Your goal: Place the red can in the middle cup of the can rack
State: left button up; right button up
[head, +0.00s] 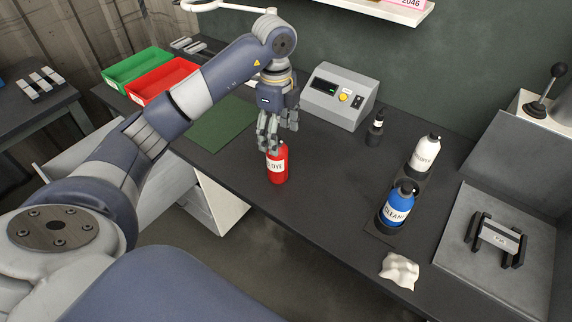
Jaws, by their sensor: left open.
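The red can (278,167) stands upright on the dark bench near its front edge, with a white label. My left gripper (271,146) points down at the can's top from above. Its fingers are open and overlap the can's upper end; I cannot tell whether they touch it. The dark can rack (379,232) stands to the right, holding a white can (425,154) at its far part and a blue can (397,207) nearer. A dark gap shows between these two cans, partly hidden by the blue can. My right gripper is not in view.
A grey box with a yellow knob (343,97) and a small dark bottle (375,128) stand behind. Green (137,66) and red (163,80) bins are left of a green mat (216,124). A crumpled cloth (399,270) lies front right. The bench between can and rack is clear.

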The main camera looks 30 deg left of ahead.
aim_at(278, 159)
pick_arm(q)
jog(key=shift+a, duration=0.4)
jog(key=f, duration=0.2)
jog(key=f+p, duration=0.1)
jog(key=f, duration=0.1)
jog(key=shift+a+f, duration=0.2)
jog(key=shift+f, duration=0.2)
notch_tip(278, 159, down, 5)
jog(key=shift+w+d+r+p, duration=0.1)
jog(key=shift+w+d+p, duration=0.05)
jog(key=shift+p, duration=1)
jog(key=shift+f, duration=0.45)
jog(key=c, duration=1.4)
jog(key=shift+c, duration=0.4)
